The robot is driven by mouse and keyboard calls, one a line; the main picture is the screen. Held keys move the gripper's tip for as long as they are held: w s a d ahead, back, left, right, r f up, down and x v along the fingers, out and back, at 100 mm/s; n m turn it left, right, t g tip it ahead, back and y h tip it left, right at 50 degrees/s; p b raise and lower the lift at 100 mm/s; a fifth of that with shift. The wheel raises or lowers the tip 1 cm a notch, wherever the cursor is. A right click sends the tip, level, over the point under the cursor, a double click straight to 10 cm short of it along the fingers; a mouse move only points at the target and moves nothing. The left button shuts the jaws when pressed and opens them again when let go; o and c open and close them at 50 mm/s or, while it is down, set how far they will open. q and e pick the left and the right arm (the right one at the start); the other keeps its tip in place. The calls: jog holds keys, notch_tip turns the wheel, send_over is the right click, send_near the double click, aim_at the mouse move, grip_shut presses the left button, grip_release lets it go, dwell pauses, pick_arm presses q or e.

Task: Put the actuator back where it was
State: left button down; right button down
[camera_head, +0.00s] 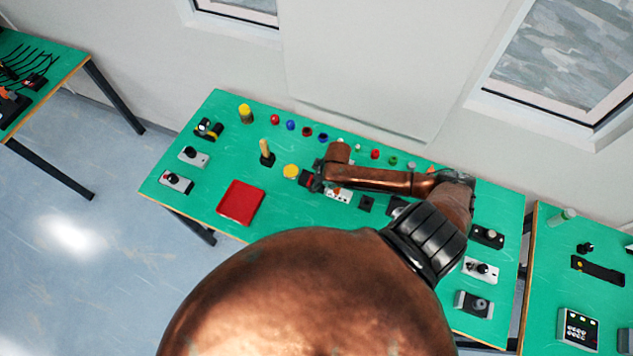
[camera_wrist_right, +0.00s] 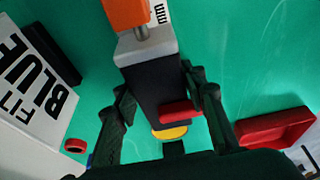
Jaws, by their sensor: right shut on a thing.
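My right gripper (camera_wrist_right: 165,100) has its dark fingers on both sides of a black block-shaped body with a grey end cap, a metal rod and an orange end. I take this to be the actuator (camera_wrist_right: 150,82). A red piece shows on its black body. In the head view my right gripper (camera_head: 312,180) is over the middle of the green table, just right of a yellow disc (camera_head: 291,171). The disc also shows in the wrist view (camera_wrist_right: 170,133), partly hidden behind the actuator. I cannot tell whether the actuator touches the table. My left gripper is not in view.
A red tray (camera_head: 240,203) lies left of the gripper on the green table (camera_head: 220,120). A black-based piece with an orange stick (camera_head: 267,153) stands nearby. Coloured small parts line the back edge. A white block lettered "FIT BLUE" (camera_wrist_right: 30,85) is close by in the wrist view.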

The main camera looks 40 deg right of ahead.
jog(key=shift+s+f, duration=0.15)
jog(key=shift+f, duration=0.15)
